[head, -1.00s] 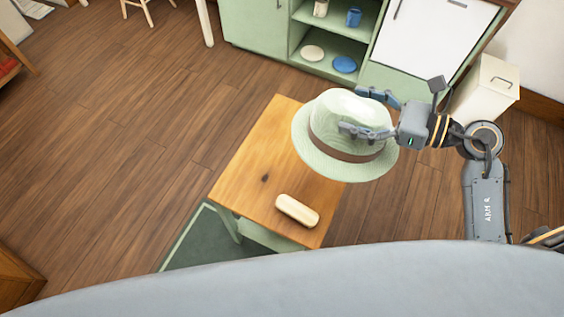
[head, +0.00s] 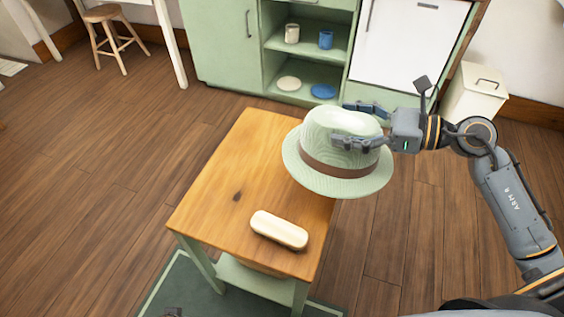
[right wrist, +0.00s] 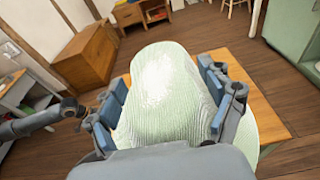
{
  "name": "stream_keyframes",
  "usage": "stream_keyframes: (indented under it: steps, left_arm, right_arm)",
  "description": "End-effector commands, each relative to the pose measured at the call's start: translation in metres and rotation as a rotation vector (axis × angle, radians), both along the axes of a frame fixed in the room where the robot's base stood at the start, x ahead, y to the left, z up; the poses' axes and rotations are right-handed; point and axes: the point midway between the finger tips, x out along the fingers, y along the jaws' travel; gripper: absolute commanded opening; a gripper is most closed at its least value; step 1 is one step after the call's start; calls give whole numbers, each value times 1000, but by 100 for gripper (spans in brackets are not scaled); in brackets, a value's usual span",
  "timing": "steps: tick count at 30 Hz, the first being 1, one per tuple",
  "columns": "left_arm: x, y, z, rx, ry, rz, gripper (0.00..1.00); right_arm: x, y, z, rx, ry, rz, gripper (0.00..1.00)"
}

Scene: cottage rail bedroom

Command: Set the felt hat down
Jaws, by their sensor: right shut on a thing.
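The felt hat (head: 334,128) is pale green with a brown band. My right gripper (head: 358,123) is shut on its crown from the right. The hat is upright at the far right of the wooden table (head: 215,190), its brim overhanging the right edge and hiding the far right corner. I cannot tell whether the brim touches the tabletop. In the right wrist view the crown (right wrist: 162,85) fills the space between the fingers. A small dark tip at the bottom of the head view seems to be my left gripper (head: 172,312); its jaws cannot be made out.
A cream oblong case (head: 279,230) lies near the table's front right. The table's left and middle are bare. A green cabinet (head: 222,45) with cups and plates stands behind, a white bin (head: 475,93) at right and a stool (head: 104,14) at far left.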

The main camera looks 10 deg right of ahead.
Motion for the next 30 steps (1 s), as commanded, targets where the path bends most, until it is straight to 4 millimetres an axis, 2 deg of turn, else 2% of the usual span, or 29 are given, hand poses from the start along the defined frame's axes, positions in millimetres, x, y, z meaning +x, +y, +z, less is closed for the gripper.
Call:
stream_keyframes:
  steps: [9, 11, 15, 23, 30]
  left_arm:
    - [4, 3, -2, -9, 6, 1, 40]
    - [6, 4, 0, -10, 4, 1, 40]
    - [8, 4, 16, -10, -5, 2, 40]
    - [5, 0, 36, -2, -20, 3, 40]
    - [5, 0, 57, -2, -33, 5, 40]
  right_arm:
    - [76, 39, -32, -3, 5, 1, 28]
    - [88, 45, -43, -5, 8, 2, 28]
    - [106, 53, -70, -4, 8, 1, 28]
    - [115, 52, -88, 1, 0, 1, 28]
    - [119, 55, -121, 3, 1, 1, 28]
